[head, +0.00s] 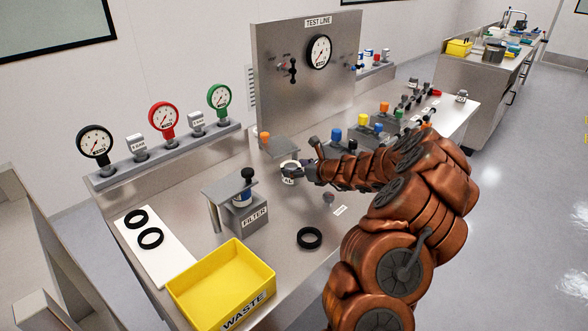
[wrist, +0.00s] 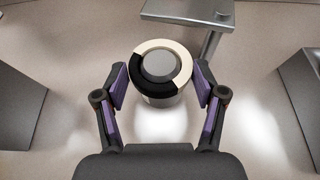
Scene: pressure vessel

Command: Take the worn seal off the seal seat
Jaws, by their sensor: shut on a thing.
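The seal seat (head: 289,179) is a short round post on the bench, its label partly hidden by my gripper. In the wrist view a ring, the worn seal (wrist: 140,82), lies around the seat's grey round centre (wrist: 160,66). The ring looks part black and part cream. My gripper (head: 303,171) is at the seat from the right in the head view. In the wrist view its purple-padded fingers (wrist: 160,85) are shut on the ring's left and right sides. I cannot tell whether the ring is lifted off the seat.
A yellow WASTE bin (head: 200,296) stands at the bench's front. Two black rings (head: 143,228) lie on a white mat at left. Another black ring (head: 310,238) lies on bare bench. The FILTER block (head: 243,213) stands left of the seat. A gauge panel (head: 290,85) rises behind.

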